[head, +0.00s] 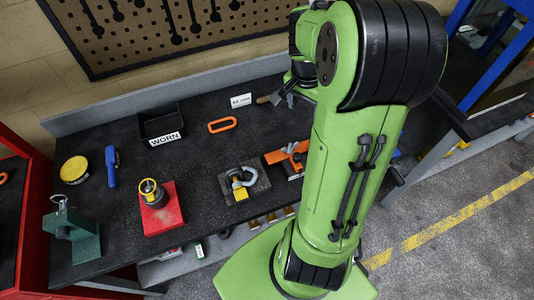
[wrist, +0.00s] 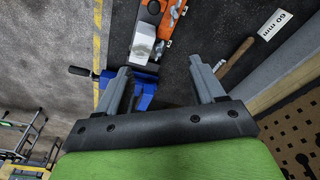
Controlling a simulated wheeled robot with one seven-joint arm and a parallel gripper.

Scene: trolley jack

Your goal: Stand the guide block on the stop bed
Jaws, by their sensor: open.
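No label marks the guide block or the stop bed, and I cannot tell for sure which things they are. In the wrist view a pale grey block (wrist: 144,40) sits at an orange fixture (wrist: 172,22), ahead of my gripper (wrist: 160,66). The orange fixture also shows in the head view (head: 285,157), partly hidden by my arm. My gripper is open, with nothing between its fingertips. A blue clamp-like thing (wrist: 146,88) with a dark handle lies behind and beyond the left finger.
The dark bench also holds a red plate (head: 171,222), a green vise (head: 84,240), a black WORN tray (head: 160,124), a blue tool (head: 111,166), a yellow disc (head: 74,170) and an orange ring (head: 222,125). A wooden-handled tool (wrist: 236,56) lies near the right finger.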

